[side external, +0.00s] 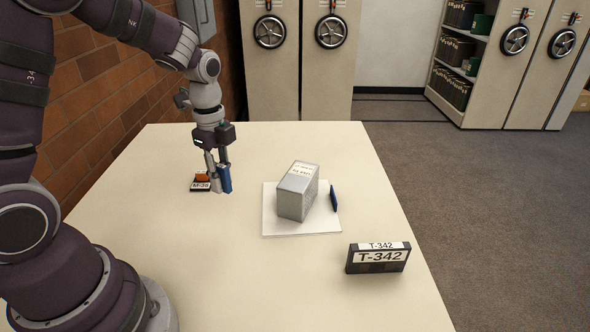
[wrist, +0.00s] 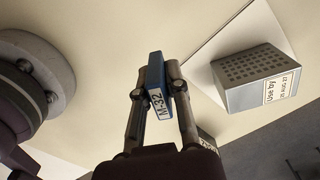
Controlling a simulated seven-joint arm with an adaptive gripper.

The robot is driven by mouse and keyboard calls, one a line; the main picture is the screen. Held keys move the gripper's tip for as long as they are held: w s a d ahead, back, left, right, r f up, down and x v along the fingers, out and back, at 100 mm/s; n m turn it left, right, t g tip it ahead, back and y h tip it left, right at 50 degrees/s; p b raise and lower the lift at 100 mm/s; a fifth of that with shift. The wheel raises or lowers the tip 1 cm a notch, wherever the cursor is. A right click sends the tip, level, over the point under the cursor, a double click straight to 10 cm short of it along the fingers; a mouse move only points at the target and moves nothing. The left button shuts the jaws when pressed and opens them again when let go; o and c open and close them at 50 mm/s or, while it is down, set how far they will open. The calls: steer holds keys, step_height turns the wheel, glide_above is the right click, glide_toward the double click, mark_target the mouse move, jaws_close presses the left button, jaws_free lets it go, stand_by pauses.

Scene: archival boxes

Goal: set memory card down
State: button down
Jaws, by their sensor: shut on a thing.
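The memory card (side external: 224,179) is a blue block held upright on the left part of the table. In the wrist view the card (wrist: 155,72) shows a white label reading M-32. My gripper (side external: 217,168) points down and is shut on the card, with one finger on each side, as the wrist view also shows (wrist: 157,85). The card's lower end is close to the tabletop; I cannot tell if it touches. A small dark block with an orange top (side external: 200,178) and a white label sits just left of and behind the card.
A white mat (side external: 275,228) lies mid-table, bearing a grey perforated box (side external: 297,192). A blue piece (side external: 334,198) stands right of the box. A black T-342 cassette (side external: 378,258) stands at front right. The table (side external: 250,285) is bare at the front.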

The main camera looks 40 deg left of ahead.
steer(key=d+m, duration=0.7)
steer(key=d, duration=0.5)
steer(key=m, duration=0.5)
glide_above(289, 306)
steer(key=f, duration=0.2)
step_height(289, 306, down, 7)
steer(key=shift+r, duration=0.1)
steer(key=shift+f, duration=0.35)
steer(key=c, duration=1.1)
jaws_free()
steer(key=shift+f, duration=0.1)
steer(key=shift+c, duration=0.2)
